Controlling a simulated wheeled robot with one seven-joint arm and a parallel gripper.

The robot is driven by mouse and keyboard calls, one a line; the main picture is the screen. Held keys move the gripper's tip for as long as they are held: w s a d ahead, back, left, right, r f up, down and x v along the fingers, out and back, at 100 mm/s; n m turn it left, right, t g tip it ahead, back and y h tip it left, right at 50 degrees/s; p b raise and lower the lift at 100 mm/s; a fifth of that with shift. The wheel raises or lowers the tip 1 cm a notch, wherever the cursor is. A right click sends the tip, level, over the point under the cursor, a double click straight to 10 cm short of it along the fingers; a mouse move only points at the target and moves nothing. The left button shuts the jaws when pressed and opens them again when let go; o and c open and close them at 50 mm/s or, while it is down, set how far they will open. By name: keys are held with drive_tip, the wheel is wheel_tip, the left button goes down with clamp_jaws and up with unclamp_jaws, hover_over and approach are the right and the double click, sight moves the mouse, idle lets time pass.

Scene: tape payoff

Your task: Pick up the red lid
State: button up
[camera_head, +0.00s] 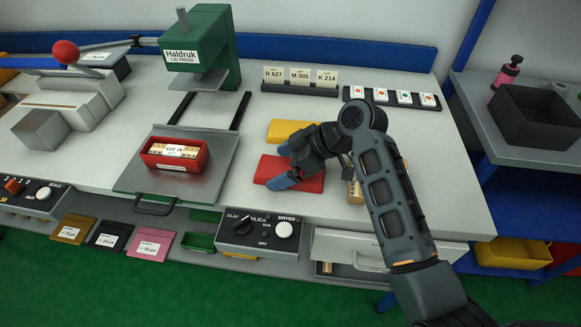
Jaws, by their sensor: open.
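The red lid (312,184) is a flat red piece lying on the grey worktop, right of the middle. My gripper (284,168) is over its left part, with blue fingertips pointing left and down. The gripper is open and I see nothing held between the fingers. It hides part of the lid, and I cannot tell whether a fingertip touches it. An open red box (201,163) with a white labelled item inside sits on the sliding tray (133,181) to the left.
A yellow flat piece (286,128) lies just behind the red lid. The green lid press (212,42) stands at the back left. A labelled card rack (299,88) is at the back. A dryer control box (262,232) is at the front edge. Bare worktop lies right of my arm.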

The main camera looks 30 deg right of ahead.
drive_tip(key=shift+w+a+f, duration=0.1)
drive_tip(key=shift+a+f, duration=0.05)
drive_tip(key=c, duration=0.9)
drive_tip(key=shift+o, duration=0.2)
